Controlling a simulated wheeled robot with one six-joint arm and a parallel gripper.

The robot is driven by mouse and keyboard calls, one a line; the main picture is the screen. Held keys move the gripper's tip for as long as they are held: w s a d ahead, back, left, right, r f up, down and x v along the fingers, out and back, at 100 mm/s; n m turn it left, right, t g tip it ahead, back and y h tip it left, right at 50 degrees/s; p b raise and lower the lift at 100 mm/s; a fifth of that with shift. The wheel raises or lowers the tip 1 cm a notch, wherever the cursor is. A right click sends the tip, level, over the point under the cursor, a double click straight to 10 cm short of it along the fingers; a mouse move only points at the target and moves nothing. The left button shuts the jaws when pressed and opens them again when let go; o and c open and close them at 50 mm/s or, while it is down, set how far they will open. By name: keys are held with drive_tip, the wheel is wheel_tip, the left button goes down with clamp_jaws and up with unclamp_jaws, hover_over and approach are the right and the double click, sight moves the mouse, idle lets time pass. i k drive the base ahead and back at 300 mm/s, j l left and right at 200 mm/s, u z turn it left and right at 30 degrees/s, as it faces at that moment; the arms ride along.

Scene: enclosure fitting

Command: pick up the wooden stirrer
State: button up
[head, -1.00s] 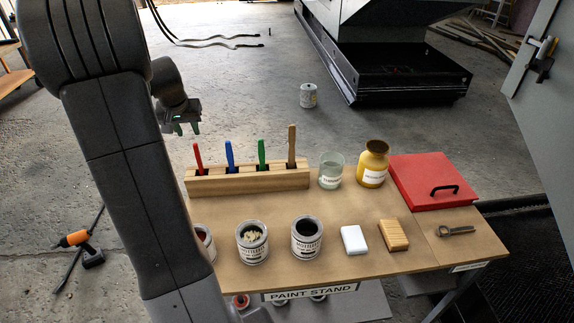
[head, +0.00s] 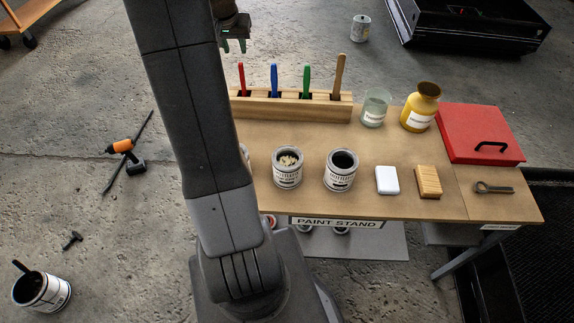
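The wooden stirrer (head: 339,74) is a plain tan stick. It stands upright in the right-hand slot of a wooden block (head: 290,108) at the back of the paint stand. In the same block stand a red-handled tool (head: 242,78), a blue-handled tool (head: 274,79) and a green-handled tool (head: 306,79). My gripper (head: 233,46) is beyond and above the block's left end, well to the left of the stirrer.

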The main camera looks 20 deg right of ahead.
sight(342, 59)
drive_tip(key=k+l+u, duration=0.1)
drive_tip(key=l, duration=0.25)
drive_tip(key=k+l+u, duration=0.15)
drive_tip(key=l, duration=0.2)
drive_tip(key=k+l+u, duration=0.1)
drive_tip(key=l, duration=0.2)
drive_tip(key=k+l+u, duration=0.15)
drive_tip(key=l, duration=0.15)
